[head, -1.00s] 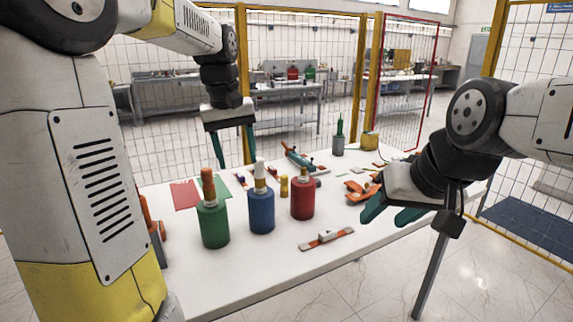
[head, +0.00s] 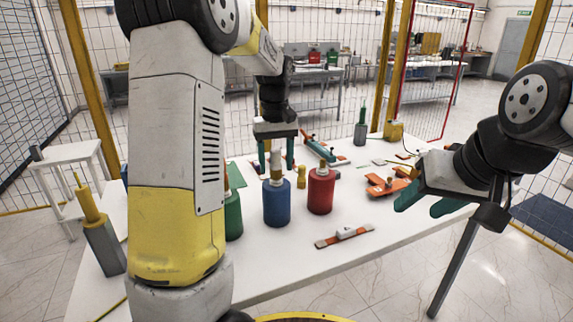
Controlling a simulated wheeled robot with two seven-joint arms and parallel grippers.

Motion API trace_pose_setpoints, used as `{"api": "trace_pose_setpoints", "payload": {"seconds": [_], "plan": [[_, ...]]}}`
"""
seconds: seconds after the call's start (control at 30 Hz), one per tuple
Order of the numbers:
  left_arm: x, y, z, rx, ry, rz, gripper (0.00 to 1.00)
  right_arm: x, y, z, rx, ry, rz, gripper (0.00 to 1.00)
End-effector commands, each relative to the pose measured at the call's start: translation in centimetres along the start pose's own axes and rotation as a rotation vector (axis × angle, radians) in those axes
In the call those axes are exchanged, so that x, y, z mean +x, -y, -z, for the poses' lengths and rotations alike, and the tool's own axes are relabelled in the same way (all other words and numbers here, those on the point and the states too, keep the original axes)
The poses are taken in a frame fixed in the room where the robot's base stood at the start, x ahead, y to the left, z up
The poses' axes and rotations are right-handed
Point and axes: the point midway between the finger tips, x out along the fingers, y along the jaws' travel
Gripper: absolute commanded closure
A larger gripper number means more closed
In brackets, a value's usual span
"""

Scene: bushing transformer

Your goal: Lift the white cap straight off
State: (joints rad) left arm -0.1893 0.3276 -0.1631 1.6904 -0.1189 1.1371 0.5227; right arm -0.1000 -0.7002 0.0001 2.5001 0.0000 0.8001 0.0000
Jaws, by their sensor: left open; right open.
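The white cap (head: 276,166) stands upright on top of the blue bottle (head: 277,204) on the white table. My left gripper (head: 276,168) is open and points down. In the picture its two teal fingers lie to the left and right of the cap, with the dark palm above it. I cannot tell whether the fingers are level with the cap in depth or touch it. My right gripper (head: 424,204) is open and empty over the right part of the table, away from the bottles.
A red bottle (head: 320,192) stands right of the blue one. A green bottle (head: 234,214) at the left is partly hidden by my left arm. An orange strip with a white block (head: 344,235) lies in front. Orange parts (head: 388,186) lie near my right gripper. The table's front is mostly clear.

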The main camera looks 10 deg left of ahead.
Motion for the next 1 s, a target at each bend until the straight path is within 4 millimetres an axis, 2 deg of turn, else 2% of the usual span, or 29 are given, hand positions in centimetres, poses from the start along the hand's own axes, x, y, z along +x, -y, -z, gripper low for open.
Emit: {"api": "trace_pose_setpoints", "payload": {"seconds": [0.23, 0.27, 0.53, 0.87, 1.0], "plan": [[0.2, 0.0, 0.0, 0.000, -0.001, -0.001, 0.43, 0.0, 0.0, 0.0, 0.000, 0.000, 0.000, 0.50], [0.2, 0.0, 0.0, 0.000, -0.001, -0.001, 0.47, 0.0, 0.0, 0.0, 0.000, 0.000, 0.000, 0.50], [0.2, 0.0, 0.0, 0.000, -0.001, -0.001, 1.00, 0.0, 0.0, 0.0, 0.000, 0.000, 0.000, 0.50], [0.0, 0.0, 0.0, 0.000, -0.002, -0.001, 1.00, 0.0, 0.0, 0.0, 0.000, 0.000, 0.000, 0.50], [-0.8, 0.0, 0.1, 0.000, -0.003, -0.002, 1.00, 0.0, 0.0, 0.0, 0.000, 0.000, 0.000, 0.50]]}}
